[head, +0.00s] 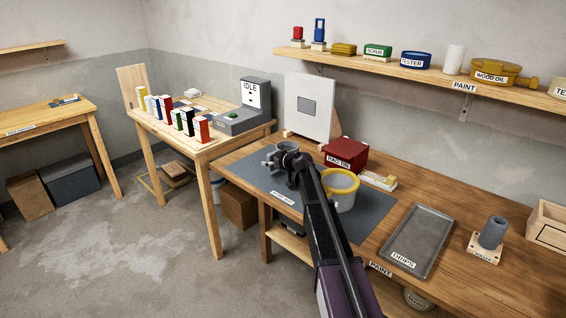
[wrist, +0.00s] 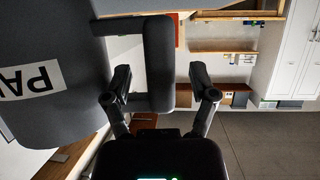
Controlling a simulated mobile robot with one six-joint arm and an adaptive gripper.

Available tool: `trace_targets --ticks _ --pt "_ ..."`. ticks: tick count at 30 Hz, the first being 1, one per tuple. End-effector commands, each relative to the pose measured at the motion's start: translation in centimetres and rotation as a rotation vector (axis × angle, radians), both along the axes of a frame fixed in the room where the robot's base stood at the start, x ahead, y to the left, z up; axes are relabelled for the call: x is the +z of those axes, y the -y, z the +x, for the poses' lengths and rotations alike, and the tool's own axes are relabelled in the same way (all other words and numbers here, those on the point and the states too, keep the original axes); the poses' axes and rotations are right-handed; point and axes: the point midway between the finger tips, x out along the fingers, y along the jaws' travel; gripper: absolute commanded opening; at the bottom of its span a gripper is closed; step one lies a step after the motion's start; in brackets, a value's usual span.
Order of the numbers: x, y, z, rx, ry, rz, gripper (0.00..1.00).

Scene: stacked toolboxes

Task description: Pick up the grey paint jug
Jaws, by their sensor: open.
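The grey paint jug (wrist: 50,85) fills the left of the wrist view, with a white label partly showing "PA". Its loop handle (wrist: 158,60) sticks out to the right. My gripper (wrist: 162,84) is open around the upright bar of the handle. One finger is on the jug-body side of the bar, apparently within the loop, and the other is beyond it with a gap. In the head view my gripper (head: 291,160) is at the far left part of the bench and partly hides the jug (head: 270,151). Whether the fingers touch the handle cannot be told.
A yellow-rimmed pail (head: 342,196) stands right beside my arm on the dark mat (head: 374,210). A red rag tin (head: 345,152) and an upright white panel (head: 309,88) are behind. A drip tray (head: 418,240) and a grey cylinder on a stand (head: 492,233) are further right.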

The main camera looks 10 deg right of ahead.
Motion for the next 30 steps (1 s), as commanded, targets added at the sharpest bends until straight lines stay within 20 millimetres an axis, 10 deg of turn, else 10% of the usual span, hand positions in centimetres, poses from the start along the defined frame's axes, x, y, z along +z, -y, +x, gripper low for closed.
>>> trace_targets --ticks 20,28,30 --pt "-0.35 -0.51 0.71 0.001 0.0 0.0 0.74" --pt "-0.35 -0.52 0.72 0.001 0.0 0.0 0.03" --pt "-0.35 -0.52 0.72 0.001 0.0 0.0 0.0"
